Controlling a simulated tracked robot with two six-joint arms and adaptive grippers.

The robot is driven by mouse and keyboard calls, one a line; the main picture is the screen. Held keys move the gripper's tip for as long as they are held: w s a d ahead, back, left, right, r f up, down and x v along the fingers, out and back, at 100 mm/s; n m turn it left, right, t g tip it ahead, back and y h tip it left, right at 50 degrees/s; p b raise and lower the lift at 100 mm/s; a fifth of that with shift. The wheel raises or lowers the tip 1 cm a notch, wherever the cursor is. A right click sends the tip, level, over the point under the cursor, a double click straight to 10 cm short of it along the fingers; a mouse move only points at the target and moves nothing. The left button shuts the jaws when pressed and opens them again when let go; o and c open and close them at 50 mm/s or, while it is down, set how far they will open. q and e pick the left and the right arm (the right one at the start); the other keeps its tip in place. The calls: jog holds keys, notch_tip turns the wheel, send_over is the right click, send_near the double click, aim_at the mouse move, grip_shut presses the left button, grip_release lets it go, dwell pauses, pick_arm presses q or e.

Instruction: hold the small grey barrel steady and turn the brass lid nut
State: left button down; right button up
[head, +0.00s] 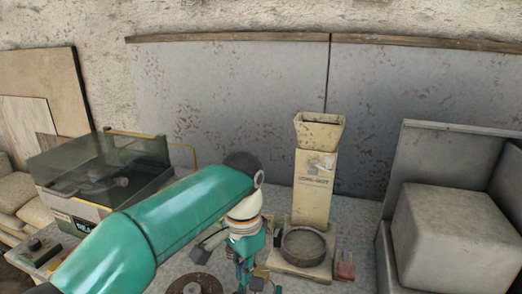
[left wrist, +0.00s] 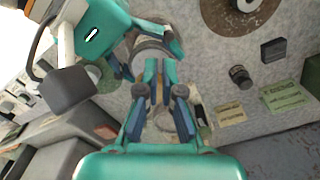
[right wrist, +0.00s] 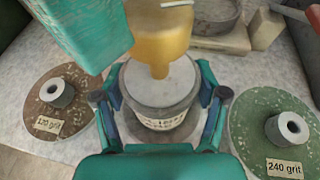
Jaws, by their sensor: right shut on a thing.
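The small grey barrel (right wrist: 160,82), with a pale lettered label, stands upright in the right wrist view. My right gripper (right wrist: 160,97) is shut on it, one teal finger on each side. A brass-coloured piece (right wrist: 160,45) shows over the middle of its lid and narrows downward; I cannot tell for sure that it is the lid nut. In the left wrist view the barrel (left wrist: 150,52) is just beyond my left gripper (left wrist: 162,68). That gripper's fingers are close together, and whether they grip anything is unclear. In the head view my left gripper (head: 245,255) points down.
A brown 120 grit disc (right wrist: 45,105) and a green 240 grit disc (right wrist: 265,145) lie on either side of the barrel. Behind stand a cream hopper machine (head: 315,195) with a round dish (head: 303,245) and a red block (head: 344,266). A clear-lidded machine (head: 95,170) is at left.

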pick_arm(q)
jog(key=shift+a, duration=0.1)
dwell(0.3)
notch_tip(320, 180, up, 6)
jog(key=shift+a, duration=0.2)
dwell(0.5)
jog(key=shift+s, duration=0.1)
pick_arm(e)
jog(key=o, duration=1.1)
jog(key=shift+o, duration=0.2)
jog(key=v, duration=0.7)
dwell(0.7)
